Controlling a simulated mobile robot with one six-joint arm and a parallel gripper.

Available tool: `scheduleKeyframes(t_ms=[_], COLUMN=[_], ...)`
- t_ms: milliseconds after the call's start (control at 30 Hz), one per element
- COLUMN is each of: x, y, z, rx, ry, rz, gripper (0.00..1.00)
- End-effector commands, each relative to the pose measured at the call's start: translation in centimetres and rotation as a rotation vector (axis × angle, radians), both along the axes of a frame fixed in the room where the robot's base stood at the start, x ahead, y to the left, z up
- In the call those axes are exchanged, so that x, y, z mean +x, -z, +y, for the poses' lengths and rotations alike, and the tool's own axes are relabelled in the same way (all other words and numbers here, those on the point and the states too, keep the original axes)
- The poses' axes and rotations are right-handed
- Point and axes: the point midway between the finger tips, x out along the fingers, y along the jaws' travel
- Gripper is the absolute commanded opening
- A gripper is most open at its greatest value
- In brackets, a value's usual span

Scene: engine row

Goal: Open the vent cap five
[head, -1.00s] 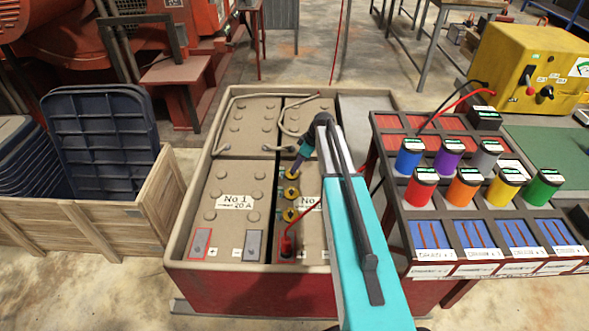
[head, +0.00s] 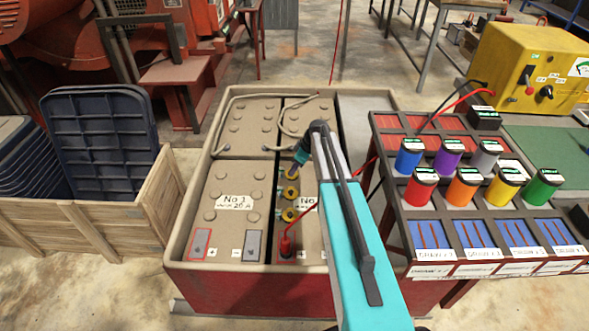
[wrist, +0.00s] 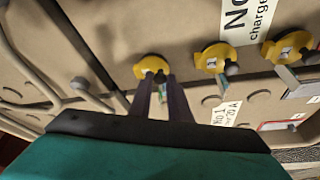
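Yellow vent caps stand in a line on the battery marked No (head: 310,203). In the wrist view there are a near cap (wrist: 150,66), a middle cap (wrist: 213,56) and a third cap (wrist: 288,47), each with a small dark knob. My gripper (wrist: 160,82) is at the near cap. Its two dark fingers are close together, one on each side of that cap's knob, and appear shut on it. In the head view my gripper (head: 295,172) reaches the farthest cap from the upper right and partly covers it. I cannot read cap numbers.
Battery No 1 (head: 236,188) lies to the left. A red cable clamp (head: 286,246) rises near the front, and grey cables (head: 284,119) cross the rear batteries. A rack of coloured spools (head: 465,188) stands to the right. A wooden crate (head: 165,190) stands to the left.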

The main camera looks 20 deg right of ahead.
Motion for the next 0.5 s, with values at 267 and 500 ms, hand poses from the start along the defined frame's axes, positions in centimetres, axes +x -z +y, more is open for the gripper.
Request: scheduleKeyframes(t_ms=[267, 500], x=[0.35, 0.84], y=[-0.28, -0.63], z=[-0.04, -0.18], rx=[0.013, 0.043], ry=[-0.002, -0.002], rz=[0.03, 0.097], gripper=[0.0, 0.0])
